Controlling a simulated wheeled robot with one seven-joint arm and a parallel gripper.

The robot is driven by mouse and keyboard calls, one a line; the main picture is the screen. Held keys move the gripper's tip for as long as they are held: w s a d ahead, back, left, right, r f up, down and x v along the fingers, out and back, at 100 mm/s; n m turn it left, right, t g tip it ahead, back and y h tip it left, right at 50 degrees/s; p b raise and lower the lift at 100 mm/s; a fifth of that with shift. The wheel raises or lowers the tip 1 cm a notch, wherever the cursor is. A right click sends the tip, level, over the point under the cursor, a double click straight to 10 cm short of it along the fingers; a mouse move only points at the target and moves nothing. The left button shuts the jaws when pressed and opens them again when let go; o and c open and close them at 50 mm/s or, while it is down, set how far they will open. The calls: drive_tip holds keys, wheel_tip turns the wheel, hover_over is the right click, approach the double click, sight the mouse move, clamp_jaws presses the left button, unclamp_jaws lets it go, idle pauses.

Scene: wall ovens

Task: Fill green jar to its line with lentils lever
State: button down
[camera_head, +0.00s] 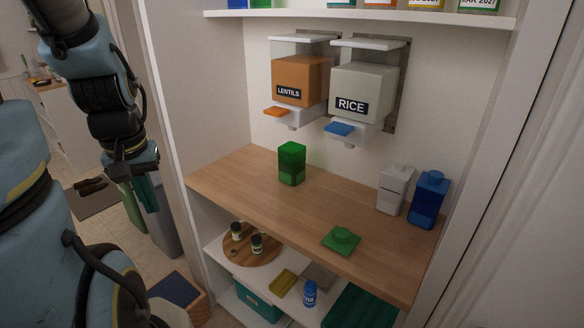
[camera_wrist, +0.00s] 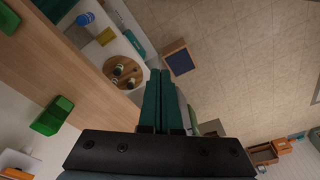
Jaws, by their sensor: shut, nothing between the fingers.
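The green jar (camera_head: 291,163) stands upright on the wooden counter, and it also shows in the wrist view (camera_wrist: 52,115). Its fill line and contents are too small to make out. The orange lentils dispenser (camera_head: 299,80) is on the wall above, with its orange lever (camera_head: 276,112) sticking out at the lower left. A green lid (camera_head: 342,240) lies on the counter, apart from the jar. My gripper (camera_head: 150,207) hangs left of the cabinet, away from the jar and lever. In the wrist view its two green fingers (camera_wrist: 162,75) are together and empty.
The rice dispenser (camera_head: 360,92) with a blue lever (camera_head: 340,129) is right of the lentils one. White (camera_head: 393,188) and blue (camera_head: 429,199) containers stand at the counter's right. The cabinet's left side panel (camera_head: 164,90) stands between my arm and the dispensers. The counter's left part is clear.

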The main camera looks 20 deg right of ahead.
idle(0.8)
drive_tip(key=w+d+r+n+t+b, duration=0.1)
drive_tip(key=w+d+r+t+b, duration=0.15)
drive_tip(key=w+d, duration=0.5)
wheel_tip(320, 180, up, 16)
drive_tip(key=n+t+h+b, duration=0.3)
drive_tip(key=n+t+b, duration=0.2)
drive_tip(key=n+b, duration=0.15)
hover_over(278, 111)
drive_tip(key=shift+m+b, duration=0.4)
drive_tip(key=shift+m, duration=0.05)
wheel_tip(278, 111, down, 8)
drive_tip(key=b, duration=0.4)
drive_tip(key=shift+r+b, duration=0.2)
drive_tip(key=shift+b, duration=0.2)
drive_tip(key=shift+f+b, duration=0.6)
drive_tip(key=shift+f, duration=0.15)
